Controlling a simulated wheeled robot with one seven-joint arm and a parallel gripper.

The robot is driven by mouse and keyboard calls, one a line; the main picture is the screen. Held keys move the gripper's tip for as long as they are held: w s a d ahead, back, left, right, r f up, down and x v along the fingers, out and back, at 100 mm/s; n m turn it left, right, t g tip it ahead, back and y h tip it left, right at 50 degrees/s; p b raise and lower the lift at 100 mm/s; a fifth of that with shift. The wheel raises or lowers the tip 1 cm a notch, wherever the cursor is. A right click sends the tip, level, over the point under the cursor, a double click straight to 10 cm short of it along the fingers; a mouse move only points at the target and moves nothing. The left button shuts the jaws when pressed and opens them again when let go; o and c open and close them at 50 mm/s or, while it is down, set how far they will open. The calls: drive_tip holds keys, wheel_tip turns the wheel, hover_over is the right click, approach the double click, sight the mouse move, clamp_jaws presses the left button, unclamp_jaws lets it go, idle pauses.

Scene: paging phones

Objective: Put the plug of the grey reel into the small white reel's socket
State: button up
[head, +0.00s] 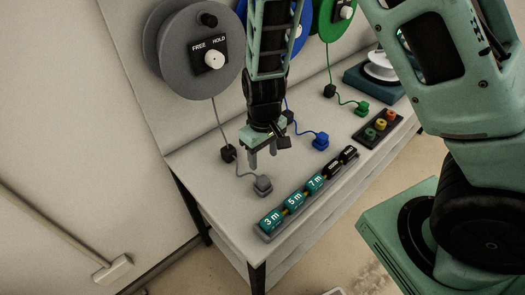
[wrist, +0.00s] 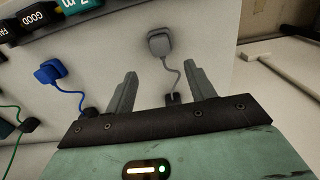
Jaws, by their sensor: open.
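The grey reel (head: 190,50) hangs at the back left with a FREE/HOLD knob on its face. Its grey cord runs down through a black block to the grey plug (head: 264,186), which lies on the table near the front edge. The plug also shows in the wrist view (wrist: 160,42), beyond my fingertips. My gripper (head: 262,160) is open and empty, above the table and behind the plug; its fingers (wrist: 160,85) show apart with the cord between them in the picture. The small white reel (head: 382,66) is at the far right on a dark blue base, partly hidden by my arm. Its socket is not discernible.
A blue plug (head: 320,141) and a green plug (head: 362,108) lie on corded leads to the right. A rack of labelled blocks (head: 305,196) lines the front edge. A dark box with coloured buttons (head: 378,128) sits farther right. Bare table surrounds the grey plug.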

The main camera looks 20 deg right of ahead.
sight(263, 180)
wheel_tip(263, 180, down, 10)
drive_tip(key=b, duration=0.7)
drive_tip(key=shift+f, duration=0.25)
drive_tip(key=shift+c, duration=0.3)
drive_tip(key=c, duration=0.8)
drive_tip(key=shift+r, duration=0.15)
wheel_tip(263, 180, up, 23)
drive_tip(key=p, duration=1.9)
drive_tip(key=shift+p, duration=0.4)
